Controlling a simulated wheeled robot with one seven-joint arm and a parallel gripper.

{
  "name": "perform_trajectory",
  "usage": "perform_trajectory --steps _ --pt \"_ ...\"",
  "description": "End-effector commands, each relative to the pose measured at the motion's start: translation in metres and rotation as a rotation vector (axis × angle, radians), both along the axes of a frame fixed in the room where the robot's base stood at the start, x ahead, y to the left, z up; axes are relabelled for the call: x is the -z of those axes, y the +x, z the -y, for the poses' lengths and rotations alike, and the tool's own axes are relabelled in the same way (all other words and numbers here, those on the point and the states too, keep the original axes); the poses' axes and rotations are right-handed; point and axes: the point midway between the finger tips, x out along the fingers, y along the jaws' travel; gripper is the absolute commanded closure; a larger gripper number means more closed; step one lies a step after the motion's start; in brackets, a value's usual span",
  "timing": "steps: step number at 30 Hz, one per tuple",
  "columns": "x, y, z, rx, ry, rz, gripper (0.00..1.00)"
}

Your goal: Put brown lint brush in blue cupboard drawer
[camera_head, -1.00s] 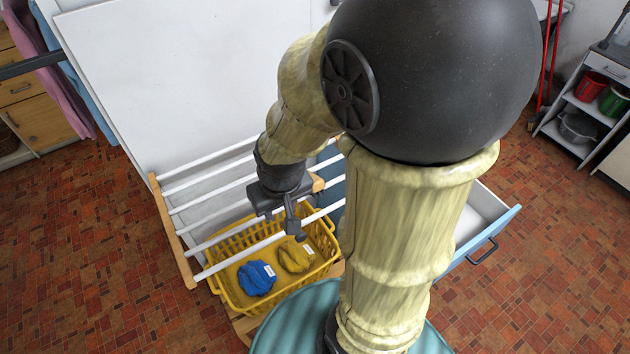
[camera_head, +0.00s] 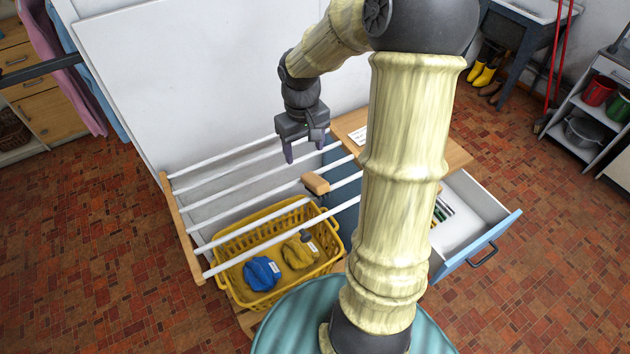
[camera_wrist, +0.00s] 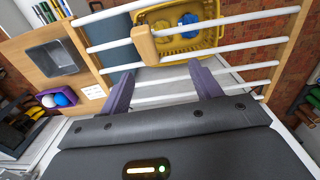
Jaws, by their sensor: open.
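A short brown wooden piece with rounded ends, apparently the lint brush (camera_head: 316,184), lies across the white bars of the drying rack, near the blue cupboard (camera_head: 341,210). It also shows in the wrist view (camera_wrist: 145,45), beyond my fingers and left of the gap between them. The cupboard's drawer (camera_head: 480,252) is pulled out, with a blue front and white inside. Some striped items show in it; my arm hides part of it. My gripper (camera_head: 304,156) is open and empty above the rack. Its purple fingers (camera_wrist: 161,70) point towards the bars.
A yellow basket (camera_head: 228,291) with a blue and a yellow cloth bundle stands below the rack (camera_head: 181,228). The cupboard's wooden top (camera_wrist: 32,68) holds a grey basin (camera_wrist: 52,58), a purple tray with balls (camera_wrist: 58,98) and a card. A white board (camera_head: 190,70) stands behind.

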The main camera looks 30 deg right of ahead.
Motion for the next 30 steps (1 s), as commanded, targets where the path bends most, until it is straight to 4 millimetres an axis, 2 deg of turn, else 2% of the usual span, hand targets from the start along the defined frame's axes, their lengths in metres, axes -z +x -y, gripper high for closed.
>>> perform_trajectory --steps 1,3,6,18,23,30 --pt "-0.007 0.007 0.013 0.012 0.009 -0.002 0.36" --pt "-0.012 0.012 0.024 0.016 0.015 -0.007 0.36" --pt "-0.016 0.017 0.033 0.018 0.018 -0.008 0.36" --pt "-0.014 0.017 0.034 0.018 0.019 -0.01 0.36" --pt "0.004 0.016 0.034 0.018 0.02 -0.013 0.36" --pt "0.046 0.016 0.036 0.022 0.02 -0.013 0.36"
